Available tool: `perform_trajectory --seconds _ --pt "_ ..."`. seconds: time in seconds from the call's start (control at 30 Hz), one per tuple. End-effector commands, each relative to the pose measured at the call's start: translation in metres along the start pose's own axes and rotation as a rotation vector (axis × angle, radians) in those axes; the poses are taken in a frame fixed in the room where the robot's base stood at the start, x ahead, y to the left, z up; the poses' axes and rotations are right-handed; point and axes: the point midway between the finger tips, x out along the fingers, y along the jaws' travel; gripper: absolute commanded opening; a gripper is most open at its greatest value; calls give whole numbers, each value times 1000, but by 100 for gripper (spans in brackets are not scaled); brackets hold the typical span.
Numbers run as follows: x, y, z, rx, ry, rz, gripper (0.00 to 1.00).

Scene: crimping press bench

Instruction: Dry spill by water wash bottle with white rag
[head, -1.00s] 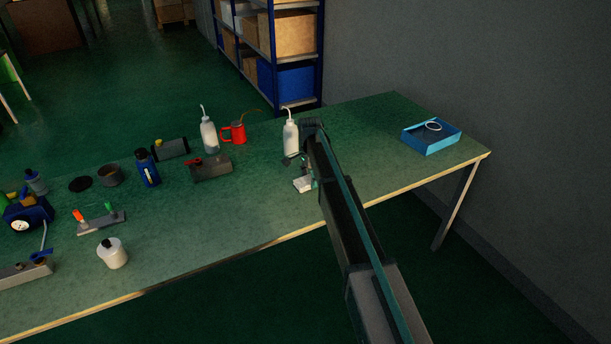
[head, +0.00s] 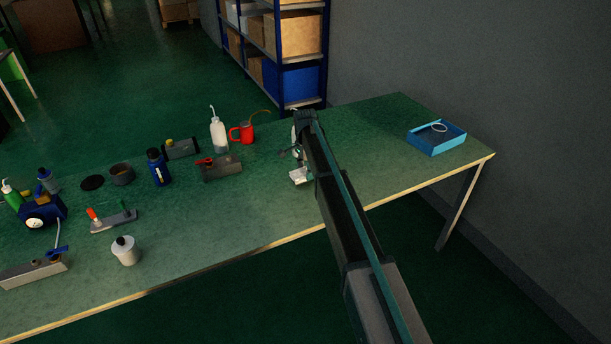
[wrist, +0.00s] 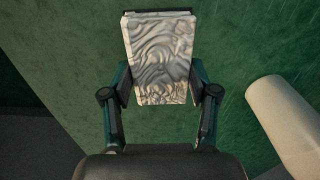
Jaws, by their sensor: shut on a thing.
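The white rag (wrist: 160,60), a folded pad with a wavy pattern, is between the fingers of my gripper (wrist: 160,84) in the wrist view. My gripper is shut on it. In the head view the rag (head: 300,176) shows at the end of my arm, over the bench; whether it touches the top I cannot tell. A white wash bottle (head: 295,134) is mostly hidden behind my arm. A white cylinder (wrist: 287,125), probably that bottle, is right of the rag in the wrist view. Another white wash bottle (head: 218,132) stands further left. I cannot make out labels or a spill.
The green bench (head: 390,150) has a blue tray (head: 437,142) at its right end. A red can (head: 246,132) and a grey block (head: 221,169) stand left of my gripper. A blue bottle (head: 158,168) and a white jar (head: 125,252) are further left. Bench front right is clear.

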Motion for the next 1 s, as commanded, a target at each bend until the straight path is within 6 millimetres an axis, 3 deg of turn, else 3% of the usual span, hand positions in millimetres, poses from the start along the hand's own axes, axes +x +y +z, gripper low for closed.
perform_trajectory --seconds 0.5,1.0 --pt "-51 3 -5 6 0 2 32" --pt "-55 3 -6 7 -1 3 32"
